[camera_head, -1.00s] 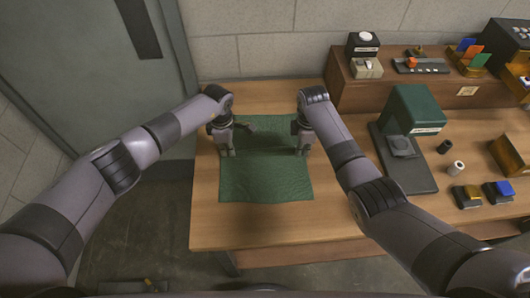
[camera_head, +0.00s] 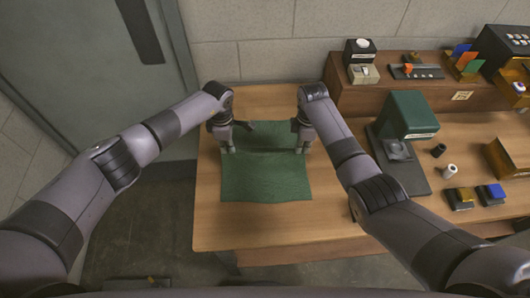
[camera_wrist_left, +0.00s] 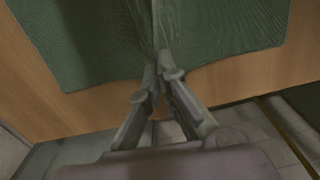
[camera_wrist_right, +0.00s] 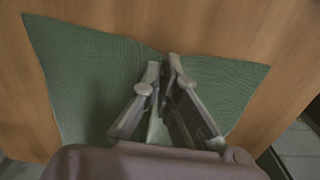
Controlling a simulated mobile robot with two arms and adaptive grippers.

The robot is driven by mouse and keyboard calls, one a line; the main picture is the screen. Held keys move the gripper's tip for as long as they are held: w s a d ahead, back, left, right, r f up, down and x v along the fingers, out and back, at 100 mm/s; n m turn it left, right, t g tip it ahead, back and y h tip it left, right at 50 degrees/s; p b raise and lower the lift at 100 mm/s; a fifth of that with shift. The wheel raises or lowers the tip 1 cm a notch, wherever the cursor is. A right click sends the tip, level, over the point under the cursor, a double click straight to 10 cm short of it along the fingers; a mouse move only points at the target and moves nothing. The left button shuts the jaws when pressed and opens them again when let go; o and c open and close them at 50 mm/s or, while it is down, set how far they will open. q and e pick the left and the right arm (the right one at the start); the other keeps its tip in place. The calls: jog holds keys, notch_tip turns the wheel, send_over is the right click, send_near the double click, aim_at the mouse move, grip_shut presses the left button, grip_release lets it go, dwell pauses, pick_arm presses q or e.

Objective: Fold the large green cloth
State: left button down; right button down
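The large green cloth (camera_head: 265,182) lies on the wooden table in the head view. Its near part is flat, and a crease runs across it between my grippers. My left gripper (camera_head: 229,150) is at the cloth's left side and my right gripper (camera_head: 302,149) at its right side. In the left wrist view the fingers (camera_wrist_left: 160,72) are shut with cloth pulled into creases at their tips. In the right wrist view the fingers (camera_wrist_right: 166,72) are close together on gathered cloth (camera_wrist_right: 95,75), with a piece hanging between them.
The wooden table (camera_head: 270,228) is bare in front of the cloth. To the right stand a green box-shaped device (camera_head: 408,115) on a dark base, a white cylinder (camera_head: 450,172) and small blocks. A raised shelf (camera_head: 440,95) with small parts stands at the back right.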

pick_arm(q)
jog(key=shift+r, duration=0.4)
pick_arm(e)
jog(key=shift+r, duration=0.45)
